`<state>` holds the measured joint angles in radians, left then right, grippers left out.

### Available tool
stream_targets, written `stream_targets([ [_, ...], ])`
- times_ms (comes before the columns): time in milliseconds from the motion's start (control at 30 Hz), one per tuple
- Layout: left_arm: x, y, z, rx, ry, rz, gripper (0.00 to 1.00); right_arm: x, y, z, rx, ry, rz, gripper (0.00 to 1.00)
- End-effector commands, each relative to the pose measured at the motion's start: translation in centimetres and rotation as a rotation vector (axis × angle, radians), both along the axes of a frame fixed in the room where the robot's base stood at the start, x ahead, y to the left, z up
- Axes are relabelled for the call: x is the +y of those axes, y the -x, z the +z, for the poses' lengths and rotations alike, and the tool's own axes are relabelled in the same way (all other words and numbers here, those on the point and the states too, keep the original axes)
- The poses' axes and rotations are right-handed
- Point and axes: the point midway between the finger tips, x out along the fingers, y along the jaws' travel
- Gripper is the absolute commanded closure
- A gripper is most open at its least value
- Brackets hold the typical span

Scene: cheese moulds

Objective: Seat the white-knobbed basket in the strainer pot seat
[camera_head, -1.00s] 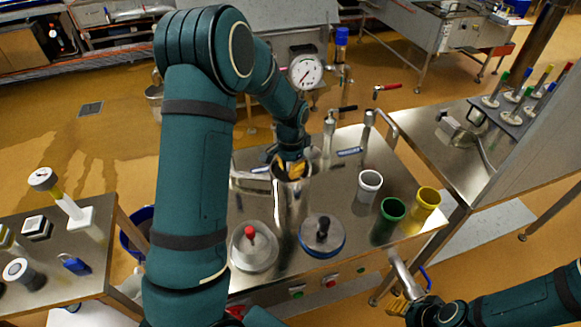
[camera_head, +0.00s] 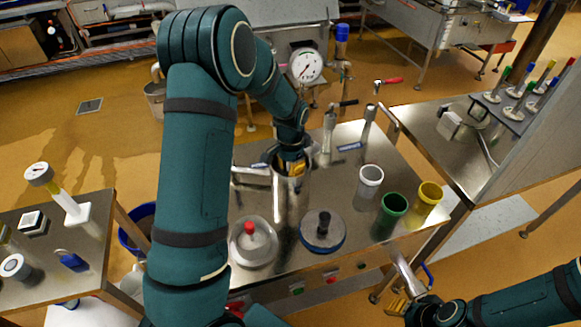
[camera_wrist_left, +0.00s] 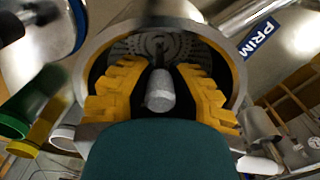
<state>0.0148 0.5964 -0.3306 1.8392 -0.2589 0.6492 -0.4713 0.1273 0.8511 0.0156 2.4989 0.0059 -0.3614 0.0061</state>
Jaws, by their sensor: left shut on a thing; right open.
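The strainer pot (camera_head: 291,207) is a tall shiny steel cylinder on the steel table. My left gripper (camera_head: 294,168) points down into its mouth, with the yellow fingers partly below the rim. In the left wrist view the fingers (camera_wrist_left: 159,88) are on both sides of a pale knob (camera_wrist_left: 158,98), shut on the white-knobbed basket. A perforated round metal surface (camera_wrist_left: 150,45) shows behind the knob, inside the pot's rim. How deep the basket sits, and whether it touches the seat, is hidden.
A red-knobbed lid (camera_head: 254,250) and a black-knobbed lid (camera_head: 322,238) lie before the pot. White (camera_head: 369,190), green (camera_head: 388,218) and yellow (camera_head: 425,200) cups stand right. A dial gauge (camera_head: 306,66) and taps (camera_head: 330,130) are behind.

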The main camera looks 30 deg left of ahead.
Motion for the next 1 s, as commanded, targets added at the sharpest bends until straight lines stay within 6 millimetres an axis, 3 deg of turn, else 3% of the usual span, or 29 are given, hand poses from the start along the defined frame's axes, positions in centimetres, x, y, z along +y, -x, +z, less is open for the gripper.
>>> stream_targets([
  [633,0.0,0.0,-1.5,-0.001,0.0,0.0,1.0,0.1,0.3,-1.1,0.007,-0.002,0.006,0.53],
  [667,0.0,0.0,-1.4,-0.001,0.0,0.0,0.71,0.1,0.3,-1.0,0.007,-0.002,0.006,0.53],
  [700,0.0,0.0,-1.4,-0.001,0.0,0.0,0.57,0.1,0.3,-1.0,0.007,-0.002,0.006,0.53],
  [733,0.0,0.0,-1.4,-0.001,0.0,0.0,0.51,0.1,0.3,-1.0,0.007,-0.002,0.006,0.53],
  [1000,0.0,0.0,-1.3,0.0,0.0,0.0,0.51,0.1,0.3,-1.0,0.007,-0.002,0.006,0.53],
])
